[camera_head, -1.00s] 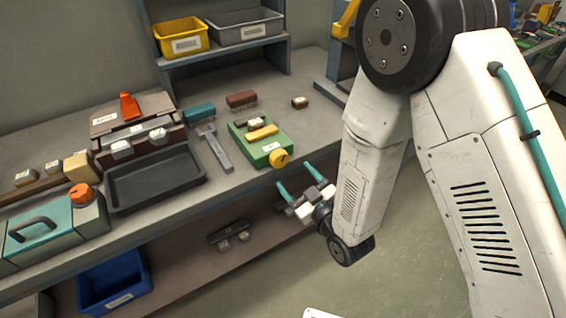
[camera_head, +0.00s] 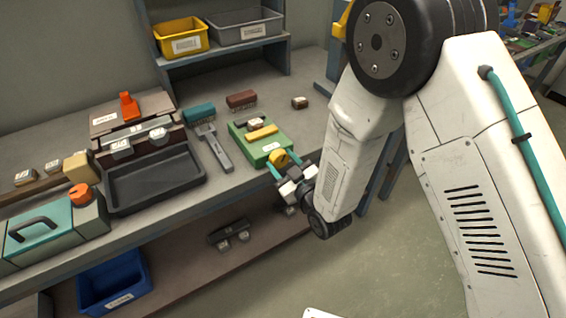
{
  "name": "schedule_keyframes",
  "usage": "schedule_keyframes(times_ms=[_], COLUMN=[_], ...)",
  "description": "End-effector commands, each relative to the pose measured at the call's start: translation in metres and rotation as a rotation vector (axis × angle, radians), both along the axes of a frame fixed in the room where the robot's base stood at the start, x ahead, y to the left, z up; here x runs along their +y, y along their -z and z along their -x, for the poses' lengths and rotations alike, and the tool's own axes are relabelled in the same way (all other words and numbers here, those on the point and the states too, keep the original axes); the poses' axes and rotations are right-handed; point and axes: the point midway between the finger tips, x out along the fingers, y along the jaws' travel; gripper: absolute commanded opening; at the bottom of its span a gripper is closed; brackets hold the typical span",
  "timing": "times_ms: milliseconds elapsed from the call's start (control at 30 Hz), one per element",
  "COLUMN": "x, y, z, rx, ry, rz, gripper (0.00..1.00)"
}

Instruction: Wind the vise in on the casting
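The green vise (camera_head: 257,143) sits near the front edge of the workbench (camera_head: 226,186). A yellow bar (camera_head: 262,133) lies across it, and a small pale-topped block, perhaps the casting (camera_head: 250,124), is behind the bar; I cannot tell how tightly it sits. The vise's round yellow knob (camera_head: 278,157) faces the front. My gripper (camera_head: 279,166) is at the knob, with its teal fingers spread to either side of it. I cannot tell whether the fingers touch the knob, which is partly hidden.
A brush-like grey tool (camera_head: 214,148) lies left of the vise, beside a black tray (camera_head: 155,180). A teal brush (camera_head: 199,113), a brown brush (camera_head: 241,98) and a small brown block (camera_head: 300,102) lie behind. A lower shelf (camera_head: 190,262) runs below the bench.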

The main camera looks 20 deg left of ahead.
Motion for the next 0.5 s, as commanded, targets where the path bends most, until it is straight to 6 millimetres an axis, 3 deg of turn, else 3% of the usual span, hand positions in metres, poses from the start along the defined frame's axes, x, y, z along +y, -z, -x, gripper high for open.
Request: schedule_keyframes(times_ms=[167, 500], x=[0.0001, -0.0003], y=[0.0, -0.0002], z=[0.0002, -0.0001], rx=[0.012, 0.2], ry=[-0.001, -0.001], rz=[-0.01, -0.171], gripper=[0.26, 0.26])
